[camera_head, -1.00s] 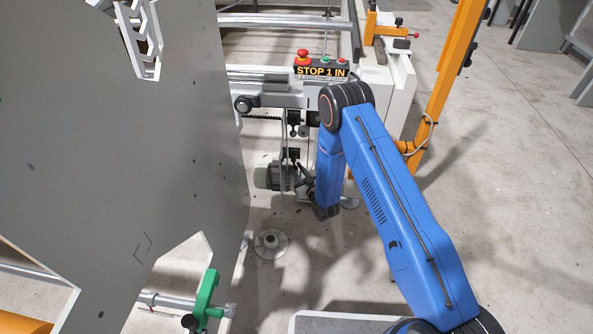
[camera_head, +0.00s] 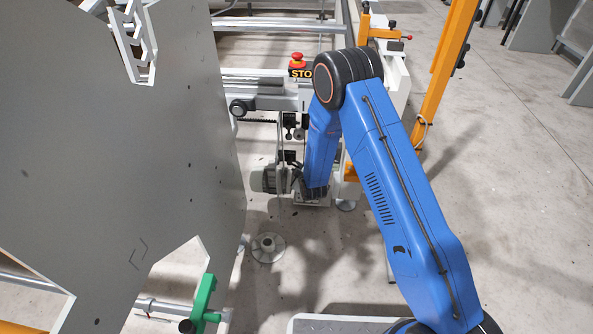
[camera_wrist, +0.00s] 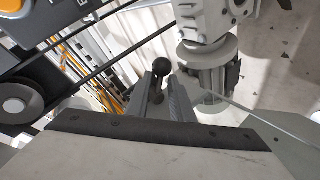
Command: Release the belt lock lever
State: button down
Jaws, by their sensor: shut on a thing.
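The belt lock lever shows in the wrist view as a black ball knob (camera_wrist: 162,66) on a dark stem. My gripper (camera_wrist: 163,84) has its two grey fingers on either side of the stem, just below the knob, and is shut on it. The lever's lower part and its pivot are hidden behind the fingers. In the head view my blue arm reaches down in front of the machine's end, and my gripper and the lever cannot be made out there.
A grey motor housing (camera_wrist: 207,52) is close right of the fingers. Black belts and a round wheel (camera_wrist: 18,100) are at left. In the head view, a large grey panel (camera_head: 110,170) fills the left, and a red stop button (camera_head: 297,60) is above. Floor at right is open.

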jog(key=shift+d+r+n+g+h, duration=0.15)
jog(key=shift+r+n+h, duration=0.25)
jog(key=shift+n+h, duration=0.35)
jog(key=shift+d+r+n+g+h, duration=0.15)
jog(key=shift+r+n+h, duration=0.2)
jog(key=shift+n+h, duration=0.35)
jog(key=shift+a+h, duration=0.1)
jog(key=shift+h, duration=0.15)
jog(key=c, duration=1.8)
grip_release()
jog(key=shift+c, duration=0.2)
jog(key=shift+r, duration=0.1)
jog(key=v, duration=1.7)
jog(key=shift+s, duration=0.2)
jog(key=shift+r, duration=0.1)
